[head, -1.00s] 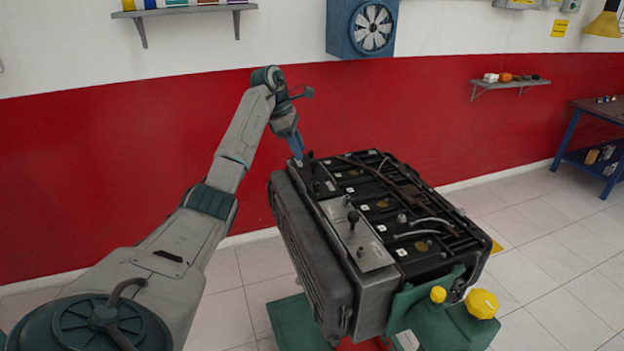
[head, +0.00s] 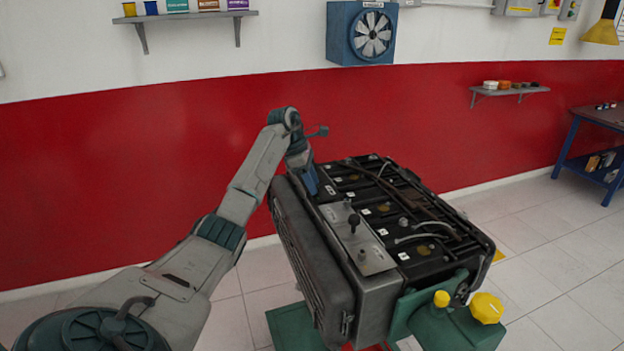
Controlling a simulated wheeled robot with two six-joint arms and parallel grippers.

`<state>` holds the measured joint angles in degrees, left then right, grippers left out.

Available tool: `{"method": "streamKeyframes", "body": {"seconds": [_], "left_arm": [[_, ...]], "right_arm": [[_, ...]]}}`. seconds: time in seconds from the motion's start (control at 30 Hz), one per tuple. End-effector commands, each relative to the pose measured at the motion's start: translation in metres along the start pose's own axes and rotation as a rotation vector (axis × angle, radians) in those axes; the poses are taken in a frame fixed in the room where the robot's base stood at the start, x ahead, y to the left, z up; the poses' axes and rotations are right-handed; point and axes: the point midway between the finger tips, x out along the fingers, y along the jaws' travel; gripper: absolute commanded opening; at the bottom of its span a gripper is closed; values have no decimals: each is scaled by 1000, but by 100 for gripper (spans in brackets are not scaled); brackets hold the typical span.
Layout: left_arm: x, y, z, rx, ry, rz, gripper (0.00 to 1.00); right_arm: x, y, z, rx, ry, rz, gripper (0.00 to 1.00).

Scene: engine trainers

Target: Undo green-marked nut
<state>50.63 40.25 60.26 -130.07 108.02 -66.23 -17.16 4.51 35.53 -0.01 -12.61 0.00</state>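The engine trainer (head: 322,282) is a dark grey and black block on a green stand in the middle of the head view. A light metal plate (head: 374,260) on its top carries dark knobs or studs. My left gripper (head: 310,184) has its blue tip low at the far left edge of the trainer's top, behind the plate. I cannot tell whether it touches anything, and its fingers are too small to tell apart. I make out no green-marked nut; that corner is partly hidden by my gripper. My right gripper is not in view.
A yellow cap (head: 486,308) and a smaller yellow knob (head: 441,298) sit at the trainer's front right. A red and white wall is behind. A blue bench (head: 592,150) stands far right.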

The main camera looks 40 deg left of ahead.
Motion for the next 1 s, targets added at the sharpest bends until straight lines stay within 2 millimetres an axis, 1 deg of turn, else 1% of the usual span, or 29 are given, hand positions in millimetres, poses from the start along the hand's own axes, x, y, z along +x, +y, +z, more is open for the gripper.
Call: {"method": "streamKeyframes", "body": {"seconds": [0.23,0.27,0.3,0.37,0.4,0.43,0.47,0.77,1.0], "left_arm": [[2,0,0,0,0,0,39],[2,0,0,0,0,0,37],[2,0,0,0,0,0,29],[2,0,0,0,0,0,18],[2,0,0,0,0,0,10],[2,0,0,0,0,0,4],[2,0,0,0,0,0,0],[2,0,-1,-20,1,10,0],[2,-2,-1,-126,1,56,0]], "right_arm": [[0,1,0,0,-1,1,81],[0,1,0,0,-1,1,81],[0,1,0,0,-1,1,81],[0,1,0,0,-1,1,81],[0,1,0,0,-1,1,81],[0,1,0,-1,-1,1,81],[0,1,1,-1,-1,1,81],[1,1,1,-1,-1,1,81],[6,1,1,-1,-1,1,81]]}}
